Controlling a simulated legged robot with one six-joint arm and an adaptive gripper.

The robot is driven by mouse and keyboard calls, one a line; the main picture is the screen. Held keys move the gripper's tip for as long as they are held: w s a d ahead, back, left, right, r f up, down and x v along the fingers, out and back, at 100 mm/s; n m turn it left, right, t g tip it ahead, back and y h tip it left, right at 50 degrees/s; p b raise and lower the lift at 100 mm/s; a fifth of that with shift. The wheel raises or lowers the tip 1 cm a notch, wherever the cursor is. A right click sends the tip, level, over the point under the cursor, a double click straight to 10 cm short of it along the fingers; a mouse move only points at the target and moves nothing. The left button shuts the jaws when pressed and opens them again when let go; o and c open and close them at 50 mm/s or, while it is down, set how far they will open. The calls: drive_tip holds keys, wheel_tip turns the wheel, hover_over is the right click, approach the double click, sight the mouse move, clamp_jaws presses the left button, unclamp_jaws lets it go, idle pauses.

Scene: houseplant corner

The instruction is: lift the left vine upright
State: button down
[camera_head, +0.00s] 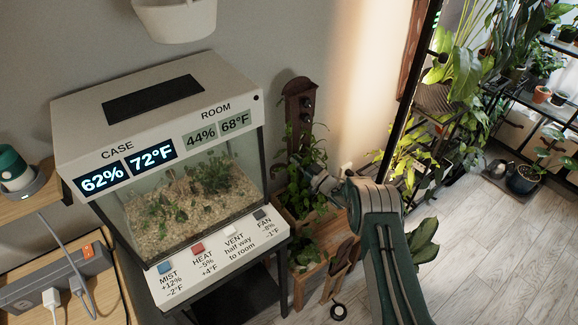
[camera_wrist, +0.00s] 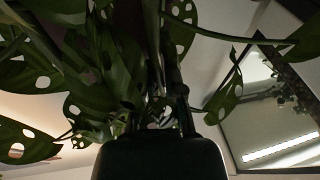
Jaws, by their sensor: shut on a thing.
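A leafy green vine (camera_head: 309,153) grows at the foot of a tall brown wooden post (camera_head: 298,105), right of the glass case. Its leaves, with holes in them, fill the left and middle of the wrist view (camera_wrist: 95,75). My gripper (camera_head: 318,181) reaches in from the right among the leaves. In the wrist view my gripper (camera_wrist: 165,112) is shut on a vine stem, which runs upward from the fingers. Leaves and dark shade partly hide the fingertips and the exact grip. I cannot tell the left vine apart from its neighbours.
The glass case (camera_head: 190,195) with its labelled buttons stands close on the left. More foliage (camera_head: 310,245) and wooden furniture (camera_head: 308,272) are below my gripper. A black-framed plant rack (camera_head: 430,110) stands to the right. Pale floor (camera_head: 480,250) is open at lower right.

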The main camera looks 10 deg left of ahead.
drive_tip(key=shift+w+d+m, duration=0.3)
drive_tip(key=shift+w, duration=0.1)
drive_tip(key=c, duration=0.7)
unclamp_jaws()
drive_tip(key=shift+a, duration=0.1)
drive_tip(key=v, duration=1.2)
drive_tip(key=shift+f, duration=0.15)
